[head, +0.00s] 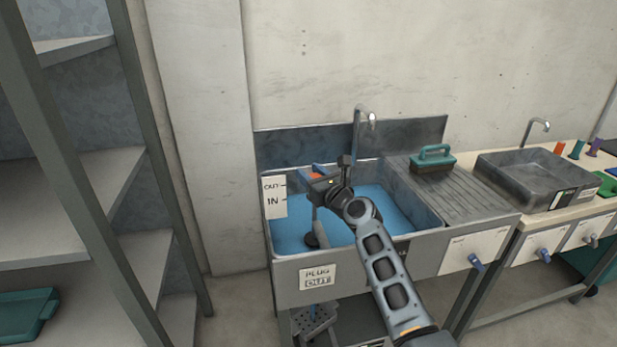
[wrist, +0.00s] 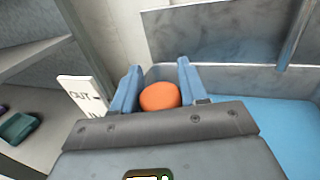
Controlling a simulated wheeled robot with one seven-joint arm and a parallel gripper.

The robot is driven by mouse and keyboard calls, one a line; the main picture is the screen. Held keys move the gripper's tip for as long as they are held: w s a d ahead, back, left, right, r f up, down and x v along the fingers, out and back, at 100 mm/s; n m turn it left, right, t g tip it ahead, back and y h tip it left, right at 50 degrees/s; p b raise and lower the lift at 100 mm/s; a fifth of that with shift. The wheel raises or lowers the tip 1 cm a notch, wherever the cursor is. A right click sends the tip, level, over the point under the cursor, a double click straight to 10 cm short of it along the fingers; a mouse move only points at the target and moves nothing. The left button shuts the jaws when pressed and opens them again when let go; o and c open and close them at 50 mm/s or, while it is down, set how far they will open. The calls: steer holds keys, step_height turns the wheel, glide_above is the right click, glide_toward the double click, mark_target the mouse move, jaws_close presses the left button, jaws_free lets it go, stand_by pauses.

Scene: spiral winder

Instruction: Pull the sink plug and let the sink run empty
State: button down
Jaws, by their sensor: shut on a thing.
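The steel sink (head: 427,209) holds blue water (head: 290,232), which also shows at the right of the wrist view (wrist: 285,125). My gripper (head: 313,178) is over the left part of the sink. Its blue fingers are shut on an orange knob (wrist: 160,97), seen between them in the wrist view. Below the gripper in the head view, a pale rod runs down to a dark round plug (head: 311,240). I cannot tell whether the plug is clear of the drain. The drain is not visible.
An OUT/IN sign (head: 274,196) stands at the sink's left rim, and a PLUG OUT label (head: 318,277) is on its front. The tap (head: 362,120) rises behind. A teal brush (head: 433,157) lies on the drainboard (head: 462,193). Metal shelving (head: 75,195) stands left.

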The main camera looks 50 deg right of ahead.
steer(key=c, duration=0.7)
jaws_free()
steer(key=shift+r, duration=0.25)
steer(key=shift+s, duration=0.1)
steer(key=v, duration=0.7)
steer(key=shift+s+a, duration=0.15)
steer(key=shift+s, duration=0.2)
